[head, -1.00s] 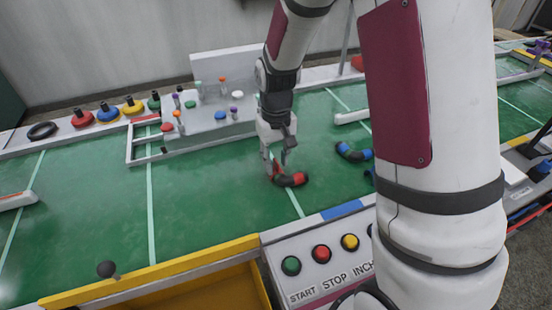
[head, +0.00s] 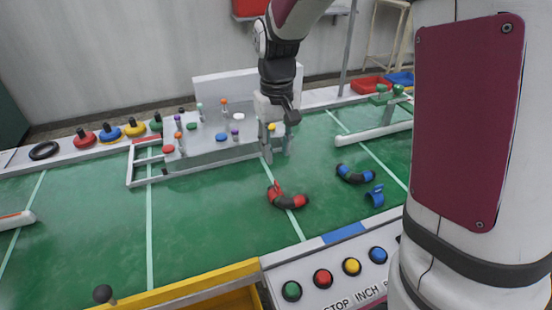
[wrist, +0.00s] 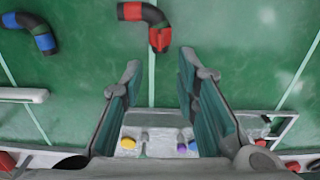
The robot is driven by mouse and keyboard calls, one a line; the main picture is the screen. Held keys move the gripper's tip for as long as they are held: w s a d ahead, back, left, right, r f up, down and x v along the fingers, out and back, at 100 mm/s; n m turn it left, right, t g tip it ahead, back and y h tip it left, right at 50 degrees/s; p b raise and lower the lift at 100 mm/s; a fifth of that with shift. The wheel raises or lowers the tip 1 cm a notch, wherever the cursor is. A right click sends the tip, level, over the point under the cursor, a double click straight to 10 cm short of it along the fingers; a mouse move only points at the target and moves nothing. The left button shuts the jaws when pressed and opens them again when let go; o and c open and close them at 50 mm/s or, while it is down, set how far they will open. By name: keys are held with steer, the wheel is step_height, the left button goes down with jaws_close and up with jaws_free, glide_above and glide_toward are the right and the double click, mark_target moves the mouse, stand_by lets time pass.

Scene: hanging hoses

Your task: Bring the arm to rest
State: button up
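My gripper (head: 275,155) hangs above the green table, in front of the grey fixture block. In the wrist view its two fingers (wrist: 160,75) are apart with nothing between them. The short curved black hose with red ends (head: 288,201) lies on the green surface, below and clear of the fingers. It also shows at the top of the wrist view (wrist: 147,15).
The grey fixture block (head: 205,150) with small coloured pegs stands behind my gripper. A white post base with a green fitting (head: 384,96) is at the right. The button panel (head: 335,285) and yellow rail (head: 190,285) line the front. The left green surface is mostly clear.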

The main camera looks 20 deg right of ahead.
steer(key=s+r+t+p, duration=0.2)
steer(key=s+r+p, duration=0.4)
steer(key=s+r, duration=0.8)
steer(key=s+r+t+p, duration=0.2)
steer(key=s+r+p, duration=0.3)
steer(key=s, duration=1)
step_height(320, 180, up, 3)
steer(key=shift+d+f, duration=0.15)
